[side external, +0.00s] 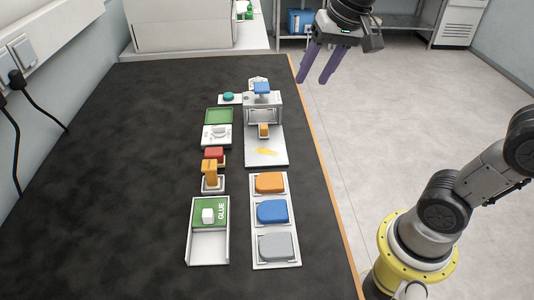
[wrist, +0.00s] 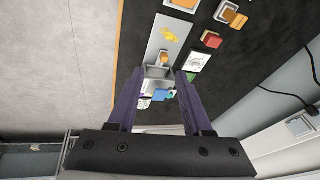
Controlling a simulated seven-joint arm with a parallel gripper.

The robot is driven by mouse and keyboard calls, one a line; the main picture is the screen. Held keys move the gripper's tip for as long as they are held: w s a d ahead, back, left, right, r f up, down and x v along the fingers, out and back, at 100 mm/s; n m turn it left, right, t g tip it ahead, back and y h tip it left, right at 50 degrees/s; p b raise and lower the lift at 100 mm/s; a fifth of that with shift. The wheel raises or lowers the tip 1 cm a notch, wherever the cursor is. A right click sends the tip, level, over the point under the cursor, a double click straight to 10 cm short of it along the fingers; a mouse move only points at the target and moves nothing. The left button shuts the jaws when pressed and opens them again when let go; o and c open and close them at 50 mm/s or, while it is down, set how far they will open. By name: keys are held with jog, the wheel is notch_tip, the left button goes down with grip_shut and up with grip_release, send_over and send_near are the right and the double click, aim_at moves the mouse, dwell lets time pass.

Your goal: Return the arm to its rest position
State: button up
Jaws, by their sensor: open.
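My gripper (side external: 319,64) hangs at the top of the side external view, above and beyond the right edge of the table, over the floor side. Its two purple fingers are apart and nothing is between them. In the wrist view my gripper (wrist: 161,77) also shows open, its fingers reaching over the far end of the work area. It is apart from every object on the table. My arm's upper links are partly out of frame.
The dark table (side external: 110,150) carries a white press-like machine (side external: 263,105), a tray of orange, blue and grey pads (side external: 272,212), a green GLUE box (side external: 222,211), and red (side external: 213,153) and orange (side external: 209,170) blocks. The table's left half is clear. Shelving stands behind.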

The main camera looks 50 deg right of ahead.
jog(key=s+f+n, duration=0.3)
jog(key=s, duration=0.4)
jog(key=s+f+n+t, duration=0.1)
jog(key=s+f+n, duration=0.2)
jog(key=s, duration=0.4)
jog(key=shift+s+a+f+n, duration=0.25)
jog(key=shift+s+f+n, duration=0.15)
jog(key=shift+f, duration=0.15)
